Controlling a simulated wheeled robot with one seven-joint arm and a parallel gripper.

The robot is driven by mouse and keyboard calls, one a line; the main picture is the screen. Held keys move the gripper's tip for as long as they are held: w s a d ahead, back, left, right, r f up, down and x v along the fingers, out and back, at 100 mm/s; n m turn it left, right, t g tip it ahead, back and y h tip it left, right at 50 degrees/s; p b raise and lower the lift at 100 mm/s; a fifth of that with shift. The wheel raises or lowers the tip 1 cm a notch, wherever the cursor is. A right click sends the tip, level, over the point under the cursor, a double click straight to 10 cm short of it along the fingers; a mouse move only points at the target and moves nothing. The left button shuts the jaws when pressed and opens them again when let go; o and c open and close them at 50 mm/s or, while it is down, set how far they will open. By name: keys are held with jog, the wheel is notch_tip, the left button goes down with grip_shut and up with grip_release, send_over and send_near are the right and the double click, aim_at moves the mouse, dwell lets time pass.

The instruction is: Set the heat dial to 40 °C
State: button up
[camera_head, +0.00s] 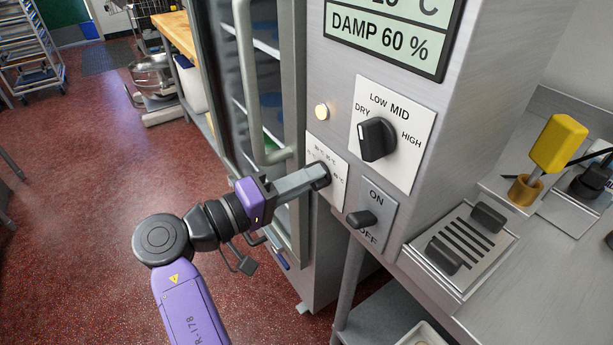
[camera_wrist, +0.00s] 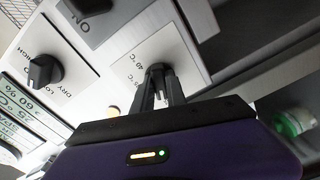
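The heat dial is a small dark knob on a white plate (camera_head: 316,150) low on the steel control panel, mostly covered by my fingers in the head view. The wrist view shows the dial (camera_wrist: 158,70) between my fingertips, with tilted temperature marks, one reading 40 °C, on the plate (camera_wrist: 170,45) beside it. My gripper (camera_head: 319,177) reaches it from the left, and its two fingers (camera_wrist: 162,88) look closed about the knob with a narrow gap between them. I cannot tell which mark the dial points to.
The dry/mid/high damp knob (camera_head: 377,139) is just above right, the ON/OFF switch (camera_head: 362,219) just below right. A lit round lamp (camera_head: 322,111) is above the plate. The glass door's handle (camera_head: 254,110) is close on the left. A yellow-handled tool (camera_head: 557,145) stands on the right counter.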

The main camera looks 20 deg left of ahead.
grip_shut()
jog(key=shift+f+b, duration=0.15)
jog(key=shift+b, duration=0.4)
jog(key=shift+m+b, duration=1.7)
jog(key=shift+b, duration=0.55)
jog(key=shift+b, duration=0.4)
jog(key=shift+m+b, duration=1)
jog(key=shift+b, duration=0.4)
jog(key=shift+m+b, duration=0.7)
jog(key=shift+b, duration=0.4)
jog(key=shift+b, duration=0.45)
jog(key=shift+m+b, duration=1.3)
jog(key=shift+b, duration=0.5)
jog(key=shift+m+b, duration=0.4)
jog(key=shift+b, duration=0.05)
